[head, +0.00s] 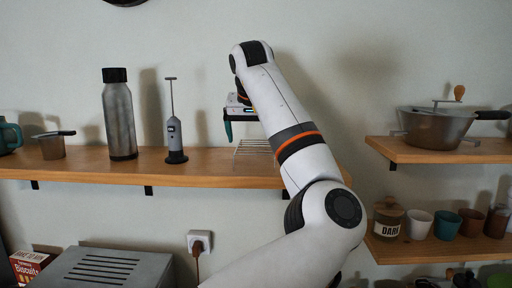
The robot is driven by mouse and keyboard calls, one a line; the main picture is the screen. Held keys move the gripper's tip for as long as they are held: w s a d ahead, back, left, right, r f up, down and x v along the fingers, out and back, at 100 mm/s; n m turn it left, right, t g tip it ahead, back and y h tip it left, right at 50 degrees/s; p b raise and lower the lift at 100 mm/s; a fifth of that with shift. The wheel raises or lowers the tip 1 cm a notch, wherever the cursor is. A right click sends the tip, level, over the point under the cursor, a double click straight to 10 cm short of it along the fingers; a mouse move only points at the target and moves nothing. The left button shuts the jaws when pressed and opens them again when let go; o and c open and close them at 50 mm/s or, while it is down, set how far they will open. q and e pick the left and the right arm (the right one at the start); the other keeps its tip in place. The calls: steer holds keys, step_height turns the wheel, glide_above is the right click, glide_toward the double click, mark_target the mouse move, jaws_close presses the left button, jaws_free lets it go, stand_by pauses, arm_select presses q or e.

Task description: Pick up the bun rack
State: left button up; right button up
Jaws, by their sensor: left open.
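The bun rack (250,149), a low rack of thin metal wires, lies on the wooden wall shelf, and my left arm hides its right part. My left gripper (229,131) is open and empty, above the shelf at the rack's left end. One teal finger points down; the arm hides most of the rest. I cannot tell whether the finger touches the rack. My right gripper is not in view.
On the same shelf (90,167) stand a grey milk frother (175,140), a steel bottle (119,120), a small metal pot (52,147) and a teal mug (9,137). A lidded pan (432,128) and several cups fill the right shelves. Shelf between frother and rack is clear.

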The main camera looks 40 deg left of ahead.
mark_target(256, 146)
arm_select(q)
steer(key=x, duration=0.1)
steer(key=p+x, duration=0.2)
steer(key=shift+d+f, duration=0.2)
steer(key=shift+f, duration=0.1)
steer(key=shift+w+a+f, duration=0.1)
steer(key=shift+w+f, duration=0.05)
steer(key=shift+f, duration=0.25)
steer(key=shift+a+f, duration=0.1)
steer(key=c, duration=0.8)
steer(key=shift+c, duration=0.2)
